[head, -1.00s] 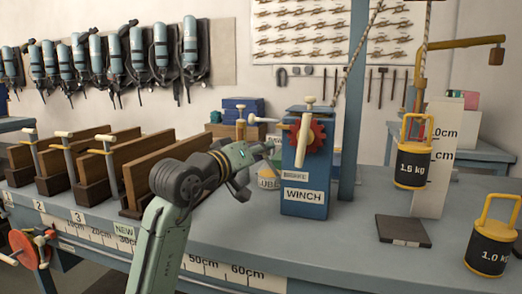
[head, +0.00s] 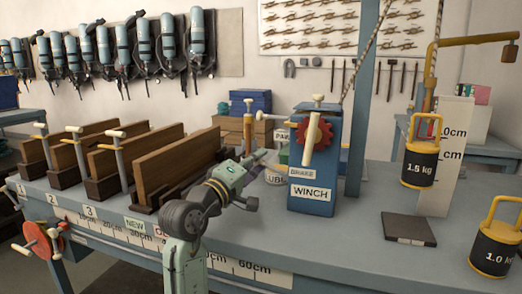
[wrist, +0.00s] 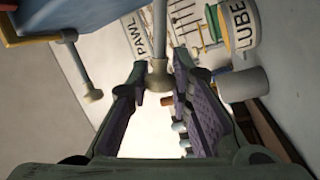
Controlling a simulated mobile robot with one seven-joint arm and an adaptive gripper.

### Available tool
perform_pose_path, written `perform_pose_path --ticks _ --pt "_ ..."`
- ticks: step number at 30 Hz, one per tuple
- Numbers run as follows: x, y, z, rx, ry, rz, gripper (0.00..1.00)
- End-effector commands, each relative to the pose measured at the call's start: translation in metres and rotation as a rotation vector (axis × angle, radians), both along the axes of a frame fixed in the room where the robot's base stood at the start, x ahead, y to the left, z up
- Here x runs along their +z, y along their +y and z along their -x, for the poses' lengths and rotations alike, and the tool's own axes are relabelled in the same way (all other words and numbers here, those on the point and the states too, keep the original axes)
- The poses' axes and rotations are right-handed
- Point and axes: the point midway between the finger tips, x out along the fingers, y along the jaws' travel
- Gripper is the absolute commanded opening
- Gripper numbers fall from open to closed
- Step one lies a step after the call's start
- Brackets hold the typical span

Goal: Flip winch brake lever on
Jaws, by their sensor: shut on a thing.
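The blue winch (head: 315,160) stands on the bench, with a red toothed wheel (head: 315,132), a pale crank handle and the labels BRAKE (head: 302,172) and WINCH. My gripper (head: 265,155) is at its left side in the head view. In the wrist view my gripper (wrist: 168,88) is shut on a pale lever (wrist: 158,72), with its rounded end between the fingertips. I cannot tell from its markings whether this is the brake lever. Another pale lever (wrist: 82,70) is to its left, apart from the fingers. The fingertips are too small to make out in the head view.
A PAWL label (wrist: 140,32) and a LUBE container (wrist: 240,28) are close by. Wooden boards in clamps (head: 150,165) stand left of my arm. Yellow-handled weights (head: 421,162) and a dark plate (head: 410,229) are at right.

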Motion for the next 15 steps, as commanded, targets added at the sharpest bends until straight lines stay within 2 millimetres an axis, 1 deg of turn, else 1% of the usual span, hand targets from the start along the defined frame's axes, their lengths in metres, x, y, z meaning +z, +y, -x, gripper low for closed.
perform_pose_path --ticks 3,9,15 --pt "-0.008 0.001 -0.001 -0.002 0.033 0.096 0.0" --pt "-0.019 0.003 -0.001 -0.002 0.074 0.223 0.0" --pt "-0.027 0.005 -0.001 0.0 0.075 0.224 0.0"
